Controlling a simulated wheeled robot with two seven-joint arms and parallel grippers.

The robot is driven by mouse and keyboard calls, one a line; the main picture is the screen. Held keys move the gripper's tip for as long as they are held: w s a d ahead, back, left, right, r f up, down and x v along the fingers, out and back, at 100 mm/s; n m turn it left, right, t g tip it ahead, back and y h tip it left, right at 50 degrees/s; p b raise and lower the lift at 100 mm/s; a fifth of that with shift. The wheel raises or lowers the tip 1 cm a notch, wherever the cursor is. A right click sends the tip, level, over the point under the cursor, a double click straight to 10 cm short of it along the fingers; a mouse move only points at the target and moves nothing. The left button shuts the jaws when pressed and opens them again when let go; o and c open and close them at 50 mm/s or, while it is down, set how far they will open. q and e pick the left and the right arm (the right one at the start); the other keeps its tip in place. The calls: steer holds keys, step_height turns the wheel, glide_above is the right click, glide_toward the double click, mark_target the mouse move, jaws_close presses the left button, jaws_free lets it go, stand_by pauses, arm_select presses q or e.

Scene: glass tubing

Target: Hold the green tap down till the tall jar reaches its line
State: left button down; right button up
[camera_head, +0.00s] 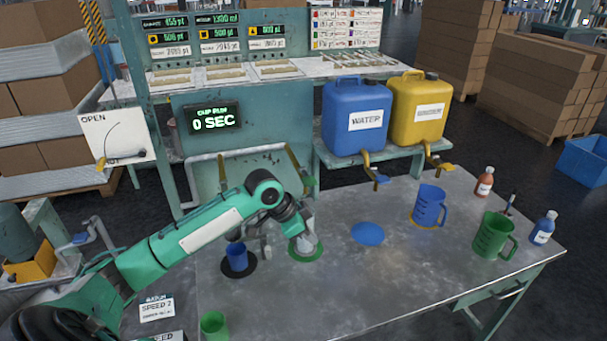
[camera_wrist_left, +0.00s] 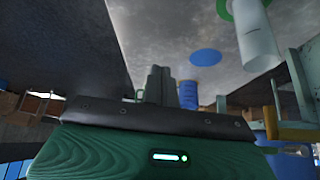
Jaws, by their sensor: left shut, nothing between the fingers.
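A small green tap (camera_head: 308,181) sits at the end of a yellow pipe on the teal stand, in the head view. A tall, pale, see-through jar (camera_head: 306,245) stands below it on a green ring (camera_head: 304,257). My arm partly hides the jar. The jar (camera_wrist_left: 256,38) also shows in the wrist view, upside down; I see no coloured liquid or line on it. My left gripper (camera_head: 300,222) appears in front of the jar, lower than the tap; its exact gap to the tap is unclear. Its fingers (camera_wrist_left: 158,72) are shut and empty. My right gripper is out of view.
A blue cup (camera_head: 237,258) stands on a dark disc left of the jar. A blue disc (camera_head: 368,233), blue jug (camera_head: 429,205) and green jug (camera_head: 492,236) are to the right. Large blue (camera_head: 355,108) and yellow (camera_head: 418,105) containers stand behind. A display (camera_head: 212,119) reads 0 SEC.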

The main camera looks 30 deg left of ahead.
arm_select(q)
steer(key=w+a+r+t, duration=0.1)
steer(key=w+a+r, duration=0.1)
steer(key=a+r, duration=0.4)
steer(key=w+a+r+n+t+h, duration=0.1)
steer(key=w+a+r, duration=0.2)
steer(key=a+r, duration=0.4)
step_height(320, 180, up, 8)
steer(key=shift+w+a+f, duration=0.15)
steer(key=shift+w+f, duration=0.1)
steer(key=shift+w, duration=0.1)
steer(key=p, duration=0.4)
glide_above(314, 180)
steer(key=s+a, duration=0.2)
steer(key=f, duration=0.6)
steer(key=shift+s+a+f, duration=0.1)
steer(key=shift+s+f, duration=0.05)
steer(key=shift+s, duration=0.05)
step_height(314, 180, down, 4)
steer(key=shift+w+r+p, duration=0.15)
steer(key=shift+p, duration=0.7)
steer(key=shift+f, duration=0.6)
